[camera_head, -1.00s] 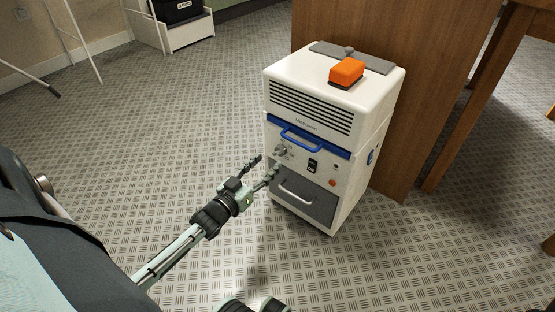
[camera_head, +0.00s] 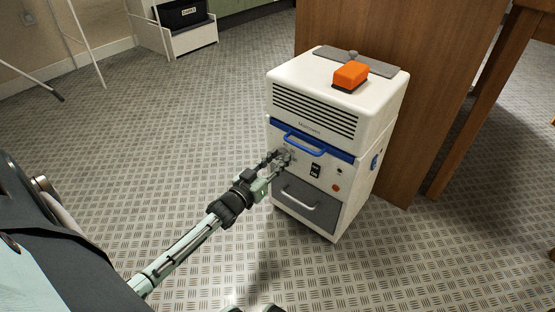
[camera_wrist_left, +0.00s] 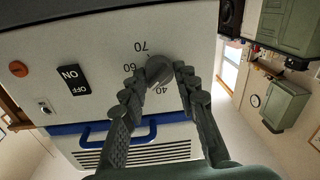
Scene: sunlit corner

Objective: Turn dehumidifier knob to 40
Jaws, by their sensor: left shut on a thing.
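The white dehumidifier (camera_head: 318,108) stands on the floor, its front facing me, with a blue handle (camera_head: 305,143). Its grey knob (camera_wrist_left: 159,70) shows in the left wrist view, with the printed marks 70, 60 and 40 around it. My left gripper (camera_head: 284,157) is at the knob; in the left wrist view its fingers (camera_wrist_left: 167,78) lie on both sides of the knob, shut on it. The fingers hide part of the dial, and I cannot tell which mark the knob points to.
An orange object (camera_head: 350,74) lies on top of the dehumidifier. An ON/OFF switch (camera_wrist_left: 74,80) and a red-orange button (camera_wrist_left: 18,68) are on the same panel. A grey drawer (camera_head: 305,199) is below. A wooden panel (camera_head: 395,120) stands close behind; floor in front is clear.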

